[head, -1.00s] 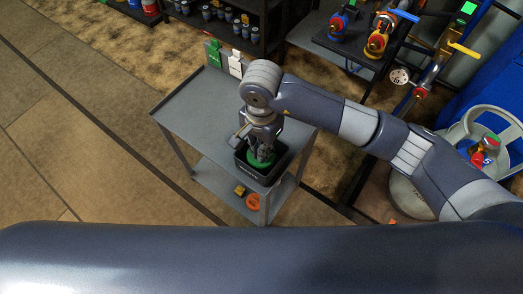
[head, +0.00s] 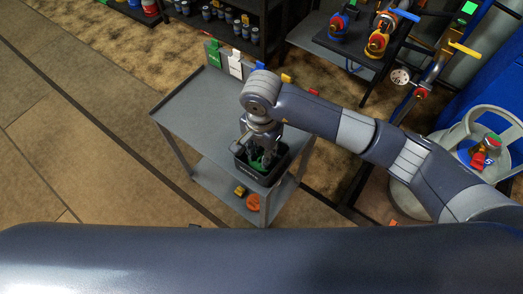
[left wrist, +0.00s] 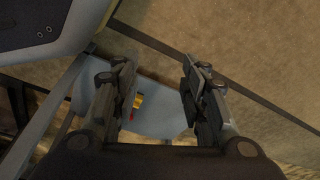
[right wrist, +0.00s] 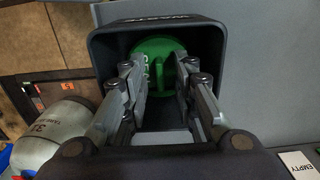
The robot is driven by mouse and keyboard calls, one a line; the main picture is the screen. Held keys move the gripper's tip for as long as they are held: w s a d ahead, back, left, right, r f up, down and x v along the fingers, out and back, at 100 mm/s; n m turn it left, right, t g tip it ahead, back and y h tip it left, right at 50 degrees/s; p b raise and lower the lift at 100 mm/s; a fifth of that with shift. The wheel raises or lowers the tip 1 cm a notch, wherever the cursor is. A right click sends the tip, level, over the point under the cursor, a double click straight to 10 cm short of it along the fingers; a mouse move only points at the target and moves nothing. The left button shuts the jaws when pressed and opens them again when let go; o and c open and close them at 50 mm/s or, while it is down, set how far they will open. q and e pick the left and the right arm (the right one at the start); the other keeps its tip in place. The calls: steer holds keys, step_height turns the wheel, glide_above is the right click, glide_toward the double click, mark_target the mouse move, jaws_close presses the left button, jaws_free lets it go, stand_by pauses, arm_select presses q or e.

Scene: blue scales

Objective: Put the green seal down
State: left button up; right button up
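The green seal (right wrist: 158,68), a round disc with a raised handle, lies inside a black bin (right wrist: 100,48) in the right wrist view. My right gripper (right wrist: 157,72) reaches into the bin. Its fingers stand apart on both sides of the seal's handle, with gaps showing. In the head view the seal (head: 257,164) is partly hidden under my right gripper (head: 257,154), and the bin (head: 262,180) stands on the grey cart's top. My left gripper (left wrist: 160,80) is open and empty; it is not seen in the head view.
The grey cart (head: 190,113) has free room on its top left. Its lower shelf holds a yellow item (head: 240,190) and an orange ring (head: 253,203). An "EMPTY" label (right wrist: 298,164) lies near the bin. A gas cylinder (right wrist: 58,128) stands beside the cart.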

mark_target(262, 155)
arm_select(q)
steer(key=shift+s+f, duration=0.1)
steer(key=shift+s, duration=0.2)
arm_select(e)
steer(key=shift+r, duration=0.1)
steer(key=shift+w+r, duration=0.1)
steer(key=shift+r, duration=0.85)
arm_select(q)
steer(key=s+f, duration=0.1)
steer(key=s+f+p, duration=0.1)
steer(key=shift+a+f, duration=0.2)
steer(key=shift+f, duration=0.15)
arm_select(e)
step_height(262, 155, up, 10)
arm_select(q)
steer(key=shift+w, duration=0.1)
arm_select(e)
steer(key=shift+r, duration=0.1)
